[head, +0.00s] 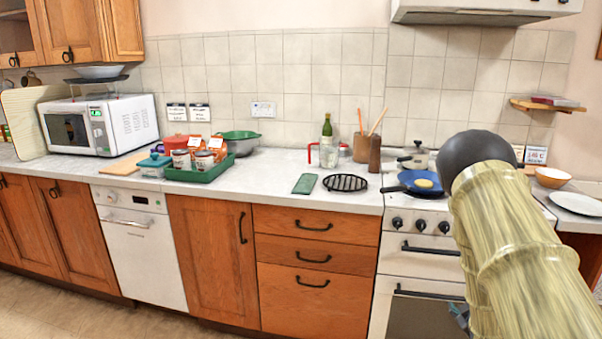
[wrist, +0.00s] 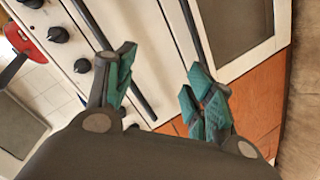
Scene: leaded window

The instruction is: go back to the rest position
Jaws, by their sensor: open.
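My gripper (wrist: 158,82) shows in the wrist view with its two teal-padded fingers apart and nothing between them. It is in front of the white cooker's front, and the oven door and its dark handle lie behind the fingers. In the head view my arm covers the right part of the picture and reaches down in front of the cooker (head: 418,275). Only a small teal bit of the gripper shows there, at the lower edge beside the arm; the rest is hidden.
A blue pan (head: 411,183) with a yellow item sits on the hob. A black round trivet (head: 345,183) and a green flat item (head: 305,184) lie on the worktop (head: 265,186). A green tray (head: 200,175) holds several cans and boxes. Floor shows at lower left.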

